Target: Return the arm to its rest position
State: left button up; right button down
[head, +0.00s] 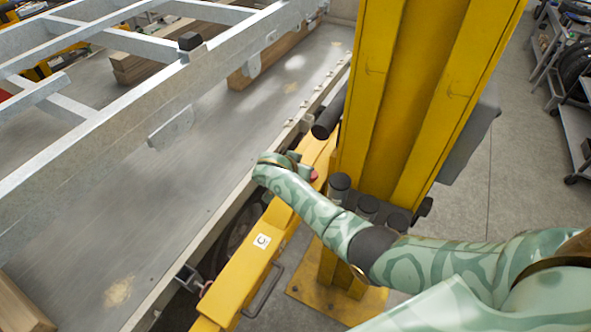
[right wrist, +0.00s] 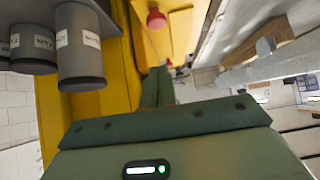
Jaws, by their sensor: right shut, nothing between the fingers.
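My right arm (head: 335,225), green and patterned, comes in from the right in the head view and reaches forward past the yellow column. Its wrist end is above the yellow beam, beside a red button (head: 314,176). The fingers are hidden in that view. In the right wrist view my right gripper (right wrist: 159,72) is shut and empty, its two green fingers together in front of yellow metal. The red button (right wrist: 156,18) shows beyond the fingertips, apart from them in the picture. My left gripper is in neither view.
The yellow column (head: 405,100) stands close to the arm, with several dark cylinders (head: 368,207) at its foot. Labelled cylinders (right wrist: 80,45) are left of the gripper. A yellow beam (head: 235,295) with a handle and a galvanized trailer frame (head: 110,118) lie left. Grey floor (head: 515,150) is open at right.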

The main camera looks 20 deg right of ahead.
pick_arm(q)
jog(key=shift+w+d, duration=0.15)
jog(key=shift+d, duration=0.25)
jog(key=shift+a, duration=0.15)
